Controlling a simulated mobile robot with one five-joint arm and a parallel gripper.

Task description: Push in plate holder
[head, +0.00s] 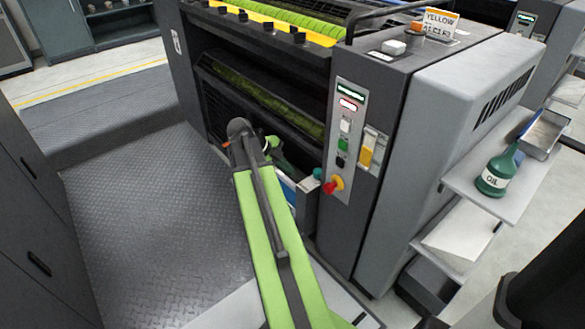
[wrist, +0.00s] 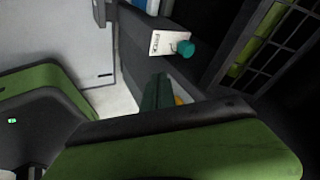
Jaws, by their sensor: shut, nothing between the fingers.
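The plate holder (head: 306,205) is a dark grey part low on the front of the press, left of the control panel. It carries a white label and a teal knob (head: 318,173), with a blue and white edge beside it. In the wrist view the holder (wrist: 150,62) runs down the upper middle, with its label and teal knob (wrist: 186,48) facing me. It appears to stand out from the press front. My gripper (head: 273,143) is shut and empty, left of the knob and partly hidden by my green arm. I cannot tell whether it touches the holder.
The control panel (head: 347,135) with a red knob (head: 333,185) is just right of the holder. Dark cabinets (head: 40,220) stand at left. The tread-plate floor (head: 150,220) between is clear.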

